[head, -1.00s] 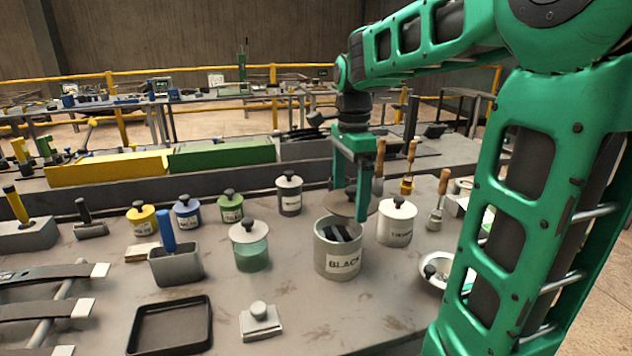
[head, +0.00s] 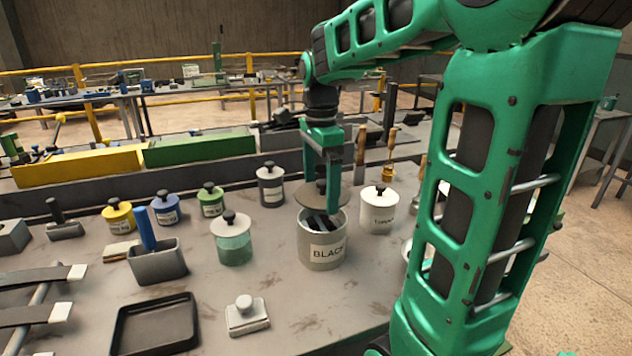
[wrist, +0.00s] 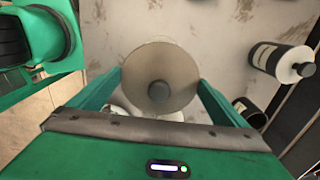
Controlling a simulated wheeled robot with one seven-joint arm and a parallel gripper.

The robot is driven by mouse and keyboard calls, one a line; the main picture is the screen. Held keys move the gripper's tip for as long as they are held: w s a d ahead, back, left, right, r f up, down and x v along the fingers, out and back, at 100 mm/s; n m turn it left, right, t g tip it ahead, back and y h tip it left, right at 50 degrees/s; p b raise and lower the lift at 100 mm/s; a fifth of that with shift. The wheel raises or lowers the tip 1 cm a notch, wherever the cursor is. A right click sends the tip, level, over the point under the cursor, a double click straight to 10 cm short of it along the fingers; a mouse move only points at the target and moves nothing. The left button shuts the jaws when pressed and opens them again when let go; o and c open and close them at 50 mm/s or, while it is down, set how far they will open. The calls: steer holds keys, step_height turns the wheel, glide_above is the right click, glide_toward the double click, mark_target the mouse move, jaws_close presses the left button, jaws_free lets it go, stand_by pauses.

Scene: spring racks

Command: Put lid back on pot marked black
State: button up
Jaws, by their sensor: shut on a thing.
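The pot marked BLACK (head: 323,252) is a grey open cylinder on the bench, with dark pieces showing inside. My gripper (head: 332,190) is shut on a round grey-brown lid (head: 308,194) with a dark knob. In the head view the lid appears above the back of the pot's rim, apart from it and roughly level; one green finger partly hides it. In the wrist view the lid (wrist: 160,60) lies between the two fingers, which reach its edges at left and right. The pot's mouth is not clearly seen in the wrist view.
A lidded white pot (head: 377,212) stands close to the right of the open pot. A greenish jar (head: 234,248) stands to its left, a dark grey pot (head: 271,188) behind left. Wooden-handled tools (head: 390,155) stand behind right.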

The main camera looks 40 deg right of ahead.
steer(key=shift+f, duration=2.35)
steer(key=shift+s+f, duration=0.1)
steer(key=shift+f, duration=0.05)
stand_by(0.6)
steer(key=o, duration=0.7)
steer(key=shift+r, duration=3.5)
jaws_close()
